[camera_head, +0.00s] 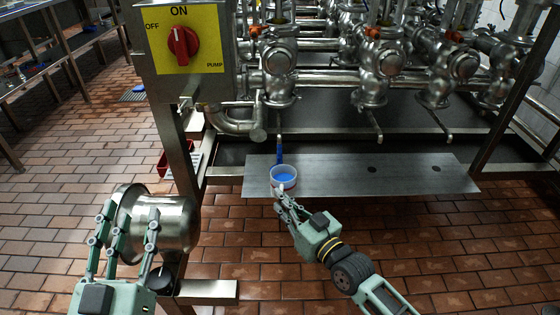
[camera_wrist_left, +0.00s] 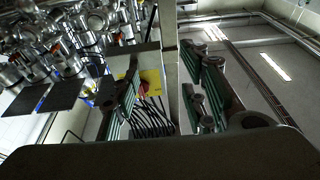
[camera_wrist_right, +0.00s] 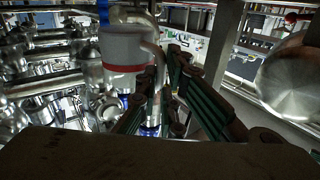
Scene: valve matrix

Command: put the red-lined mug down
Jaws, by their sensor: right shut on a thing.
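The red-lined mug (camera_head: 283,186) is white with a red line and shows blue inside. In the head view it is over the left part of the flat metal shelf (camera_head: 340,172); I cannot tell whether it touches the shelf. My right gripper (camera_head: 281,203) is shut on the mug at its near side. In the right wrist view the white mug (camera_wrist_right: 124,48) with its red band is close to the fingers (camera_wrist_right: 162,90). My left gripper (camera_head: 124,222) is open and empty, in front of a round steel vessel (camera_head: 175,222). Its fingers (camera_wrist_left: 165,85) are apart in the left wrist view.
A pump switch box (camera_head: 183,40) with a red knob stands at the upper left on a steel post. Valves and pipes (camera_head: 370,70) fill the back. The shelf's middle and right are clear except for dark holes.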

